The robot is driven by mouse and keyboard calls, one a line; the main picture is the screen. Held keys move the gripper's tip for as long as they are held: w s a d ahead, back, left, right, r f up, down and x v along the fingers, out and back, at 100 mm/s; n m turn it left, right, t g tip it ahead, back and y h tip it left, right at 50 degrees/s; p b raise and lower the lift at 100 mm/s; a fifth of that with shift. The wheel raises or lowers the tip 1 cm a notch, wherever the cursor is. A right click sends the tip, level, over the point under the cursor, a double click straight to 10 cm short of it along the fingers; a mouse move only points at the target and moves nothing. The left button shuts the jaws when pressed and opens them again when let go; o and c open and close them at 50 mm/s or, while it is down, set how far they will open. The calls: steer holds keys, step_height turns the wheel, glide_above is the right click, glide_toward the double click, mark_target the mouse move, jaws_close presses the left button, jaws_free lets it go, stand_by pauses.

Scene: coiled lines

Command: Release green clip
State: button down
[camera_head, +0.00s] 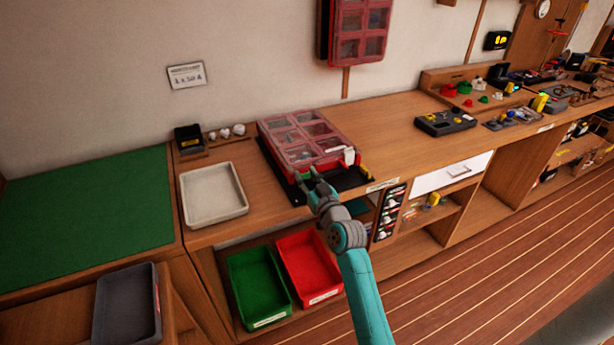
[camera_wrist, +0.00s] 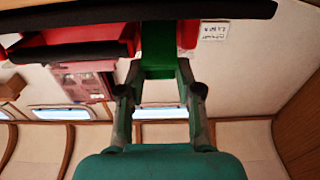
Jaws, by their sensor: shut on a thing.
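The green clip (camera_wrist: 158,48) shows in the wrist view, at the edge of a red case with black edging (camera_wrist: 70,48). My gripper (camera_wrist: 159,80) is shut on the clip, with a finger on each side of its lower part. In the head view, my gripper (camera_head: 312,178) is at the front edge of the red case (camera_head: 303,140), which has a clear lid with compartments and sits on a black mat (camera_head: 352,184). I cannot make out the clip apart from the gripper in the head view. The clip's far side is hidden.
A white tray (camera_head: 213,222) stands left of the case. A green bin (camera_head: 259,318) and a red bin (camera_head: 322,294) sit below the bench front. A black and yellow device (camera_head: 444,122) lies to the right. The bench between case and device is clear.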

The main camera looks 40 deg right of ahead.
steer(key=shift+s+a+f+t, duration=0.1)
steer(key=shift+s+f+t, duration=0.1)
steer(key=shift+t, duration=0.3)
steer(key=c, duration=0.8)
jaws_free()
steer(key=shift+o, duration=0.2)
steer(key=v, duration=1.2)
steer(key=shift+f, duration=0.15)
